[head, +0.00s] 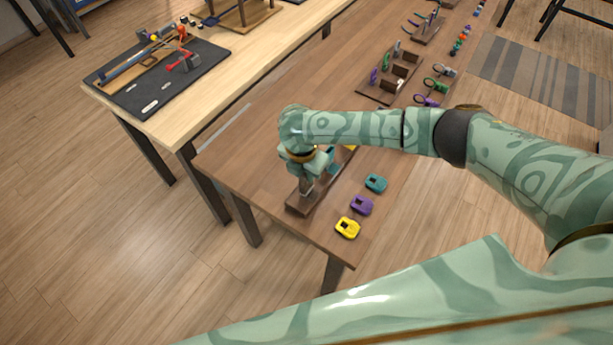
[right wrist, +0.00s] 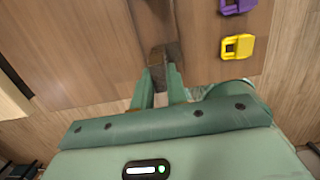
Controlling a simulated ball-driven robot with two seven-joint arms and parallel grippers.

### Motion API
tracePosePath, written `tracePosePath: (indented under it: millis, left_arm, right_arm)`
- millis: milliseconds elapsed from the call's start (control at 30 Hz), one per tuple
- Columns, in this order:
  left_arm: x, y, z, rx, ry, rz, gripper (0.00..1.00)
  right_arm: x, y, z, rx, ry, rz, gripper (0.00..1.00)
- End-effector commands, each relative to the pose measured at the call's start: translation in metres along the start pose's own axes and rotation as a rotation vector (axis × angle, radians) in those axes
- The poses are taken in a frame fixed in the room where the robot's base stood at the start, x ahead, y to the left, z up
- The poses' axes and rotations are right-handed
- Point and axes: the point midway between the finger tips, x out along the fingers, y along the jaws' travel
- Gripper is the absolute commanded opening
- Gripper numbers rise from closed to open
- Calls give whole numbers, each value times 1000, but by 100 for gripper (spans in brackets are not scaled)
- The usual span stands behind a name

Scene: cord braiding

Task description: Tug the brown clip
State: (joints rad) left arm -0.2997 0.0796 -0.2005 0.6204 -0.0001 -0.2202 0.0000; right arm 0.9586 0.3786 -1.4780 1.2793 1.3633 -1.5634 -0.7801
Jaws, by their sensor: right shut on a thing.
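My right gripper (head: 306,186) reaches down over a dark wooden board (head: 325,195) near the table's front end. In the right wrist view its two green fingers (right wrist: 162,86) are shut on a small dark brown piece, which I take to be the brown clip (right wrist: 172,58). The fingers and the hand hide much of it, and in the head view I cannot make it out. My left gripper is in neither view.
Loose teal (head: 376,183), purple (head: 361,205) and yellow (head: 347,228) clips lie on the brown table (head: 240,165), right of the board. Farther back stands a rack (head: 372,92) with coloured pieces. A lighter table (head: 250,62) with a black mat (head: 130,98) is at left.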

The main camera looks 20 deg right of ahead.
Motion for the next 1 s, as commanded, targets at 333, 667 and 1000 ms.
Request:
tracePosePath:
  millis: [333, 667, 1000]
  left_arm:
    - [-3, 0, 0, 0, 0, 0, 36]
    - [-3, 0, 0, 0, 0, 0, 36]
    - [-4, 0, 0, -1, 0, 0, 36]
  right_arm:
    - [1, 1, 0, 0, -1, 3, 0]
    - [2, 0, 0, 0, -1, 1, 40]
    - [2, 0, 0, 0, -1, 1, 55]
